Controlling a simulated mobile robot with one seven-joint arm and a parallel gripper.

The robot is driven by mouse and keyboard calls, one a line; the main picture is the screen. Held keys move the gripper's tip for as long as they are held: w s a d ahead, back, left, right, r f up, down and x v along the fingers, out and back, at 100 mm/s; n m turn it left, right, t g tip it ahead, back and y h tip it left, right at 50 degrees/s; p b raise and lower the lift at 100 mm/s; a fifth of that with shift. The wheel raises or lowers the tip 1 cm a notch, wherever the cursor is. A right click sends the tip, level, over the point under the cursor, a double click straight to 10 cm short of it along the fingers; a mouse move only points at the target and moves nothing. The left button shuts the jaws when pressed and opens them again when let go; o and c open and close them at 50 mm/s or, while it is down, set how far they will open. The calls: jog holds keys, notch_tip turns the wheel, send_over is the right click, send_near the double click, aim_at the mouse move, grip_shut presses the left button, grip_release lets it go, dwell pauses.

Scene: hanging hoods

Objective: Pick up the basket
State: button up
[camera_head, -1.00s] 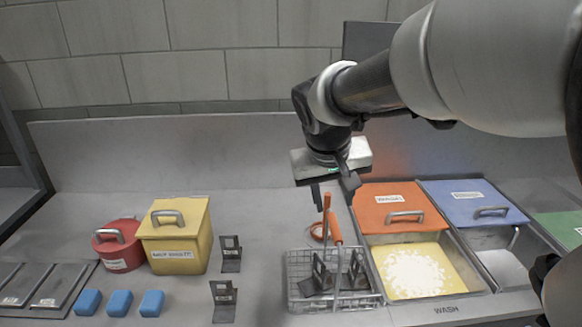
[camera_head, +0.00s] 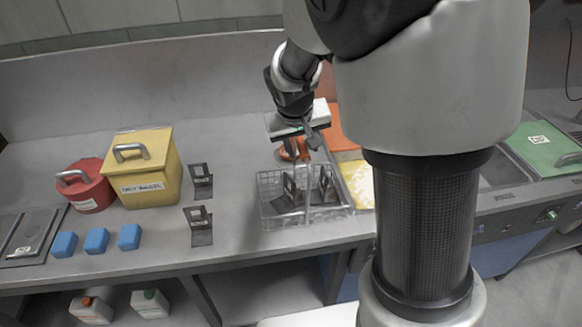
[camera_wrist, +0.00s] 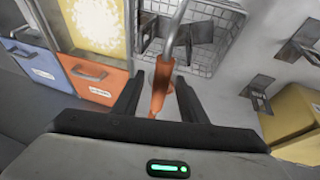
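The wire basket (camera_head: 266,196) stands on the grey counter and holds dark metal brackets. In the wrist view the basket mesh (camera_wrist: 228,52) is at the top, with its metal handle rod ending in an orange grip (camera_wrist: 161,86). My gripper (camera_head: 302,150) is above the back of the basket. In the wrist view my gripper (camera_wrist: 159,92) is open, with one dark finger on each side of the orange grip. Gaps show between the grip and both fingers. In the head view my gripper hides most of the handle.
A yellow box (camera_head: 150,185), a red round container (camera_head: 88,186), blue blocks (camera_head: 96,240) and two dark brackets (camera_head: 200,226) stand left of the basket. Bare counter lies between basket and brackets.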

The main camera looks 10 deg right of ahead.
jog(key=shift+c, duration=0.5)
grip_shut()
jog(key=shift+w+r, duration=0.1)
